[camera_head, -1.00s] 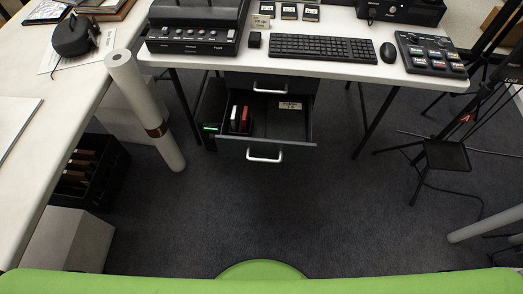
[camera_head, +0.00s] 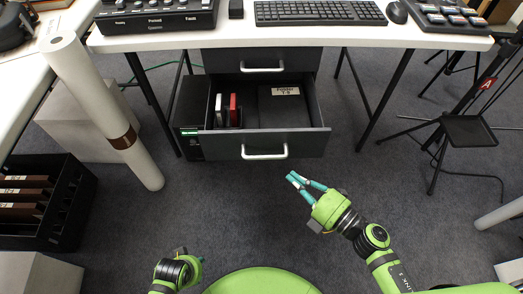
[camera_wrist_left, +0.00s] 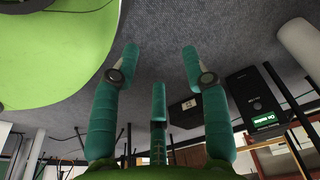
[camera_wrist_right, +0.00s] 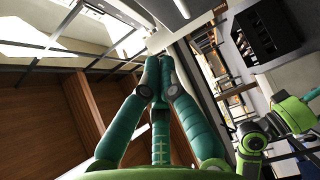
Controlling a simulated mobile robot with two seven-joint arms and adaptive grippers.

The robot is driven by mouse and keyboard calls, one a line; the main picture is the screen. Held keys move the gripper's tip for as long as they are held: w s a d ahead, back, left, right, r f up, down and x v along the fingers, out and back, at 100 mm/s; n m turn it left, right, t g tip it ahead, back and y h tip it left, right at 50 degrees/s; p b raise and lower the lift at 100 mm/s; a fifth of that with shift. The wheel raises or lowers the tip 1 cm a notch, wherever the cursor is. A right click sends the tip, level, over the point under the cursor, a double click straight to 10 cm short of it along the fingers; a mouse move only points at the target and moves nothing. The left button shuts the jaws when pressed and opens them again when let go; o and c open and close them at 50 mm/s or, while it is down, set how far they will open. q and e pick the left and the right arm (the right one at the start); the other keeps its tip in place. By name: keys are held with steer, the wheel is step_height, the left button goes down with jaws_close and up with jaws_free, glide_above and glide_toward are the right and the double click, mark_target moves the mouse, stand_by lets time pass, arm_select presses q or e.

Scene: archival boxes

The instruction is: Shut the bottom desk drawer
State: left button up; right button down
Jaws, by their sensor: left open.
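The bottom desk drawer (camera_head: 225,146) is pulled out below the white desk, its grey front and silver handle (camera_head: 264,152) facing me. It holds a white and a red upright item (camera_head: 233,109) and a dark labelled box (camera_head: 284,107). My right gripper (camera_head: 290,176) is in front of the drawer's right half, apart from it, pointing up and left in the head view. In the right wrist view its teal fingertips (camera_wrist_right: 158,68) meet with nothing between them. My left gripper (camera_head: 203,260) is low at the left; in the left wrist view its fingers (camera_wrist_left: 161,55) are spread and empty.
A closed upper drawer (camera_head: 225,62) sits above the open one. A dark computer tower (camera_head: 188,105) stands at its left, and desk legs (camera_head: 388,100) flank it. A white roll (camera_head: 95,100) leans at the left. Grey carpet (camera_head: 215,205) is clear before the drawer.

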glide_toward(251, 134)
steer(key=shift+n+y, duration=0.3)
steer(key=shift+n, duration=0.1)
steer(key=x, duration=0.4)
steer(key=shift+a+f, duration=0.2)
steer(key=shift+a, duration=0.1)
arm_select(q)
steer(key=shift+w+r, duration=0.55)
steer(key=shift+r, duration=0.3)
arm_select(e)
steer(key=shift+w, duration=0.55)
